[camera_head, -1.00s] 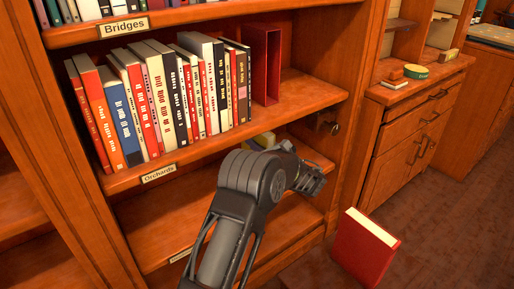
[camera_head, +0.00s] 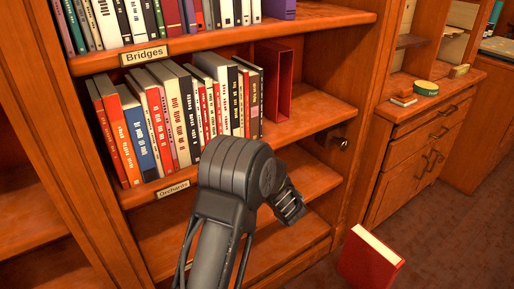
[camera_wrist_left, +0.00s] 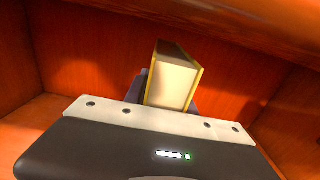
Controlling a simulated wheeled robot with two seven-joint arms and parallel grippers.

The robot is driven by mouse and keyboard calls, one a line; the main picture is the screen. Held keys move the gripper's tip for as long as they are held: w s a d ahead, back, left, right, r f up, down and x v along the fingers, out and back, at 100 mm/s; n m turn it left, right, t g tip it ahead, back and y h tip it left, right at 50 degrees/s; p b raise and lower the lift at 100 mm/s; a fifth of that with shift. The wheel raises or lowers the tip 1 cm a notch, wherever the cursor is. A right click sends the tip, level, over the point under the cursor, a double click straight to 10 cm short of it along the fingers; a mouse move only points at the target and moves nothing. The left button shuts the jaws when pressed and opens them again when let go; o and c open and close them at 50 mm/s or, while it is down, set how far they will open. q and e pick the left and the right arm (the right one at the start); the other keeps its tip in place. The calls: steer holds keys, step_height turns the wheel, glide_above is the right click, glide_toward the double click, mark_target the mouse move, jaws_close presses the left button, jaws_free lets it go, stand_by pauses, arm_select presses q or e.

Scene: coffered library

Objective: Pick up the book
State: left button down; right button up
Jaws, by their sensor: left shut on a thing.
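A yellow-covered book (camera_wrist_left: 172,82) with cream pages stands upright in the left wrist view, its page edges toward the camera. My left gripper (camera_wrist_left: 168,100) is shut on it, with dark fingers at its two sides. The book is inside a wooden shelf compartment. In the head view my left arm reaches to the shelf below the "Orchards" label, and it hides the gripper's fingers and this book. My right gripper is in neither view.
A red book (camera_head: 368,258) stands on the floor at lower right. A drawer cabinet (camera_head: 415,150) stands at the right.

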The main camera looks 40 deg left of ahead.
arm_select(q)
steer(key=s+a, duration=0.1)
steer(key=s, duration=0.5)
steer(key=shift+a+p, duration=0.15)
steer(key=shift+p, duration=0.25)
stand_by(0.4)
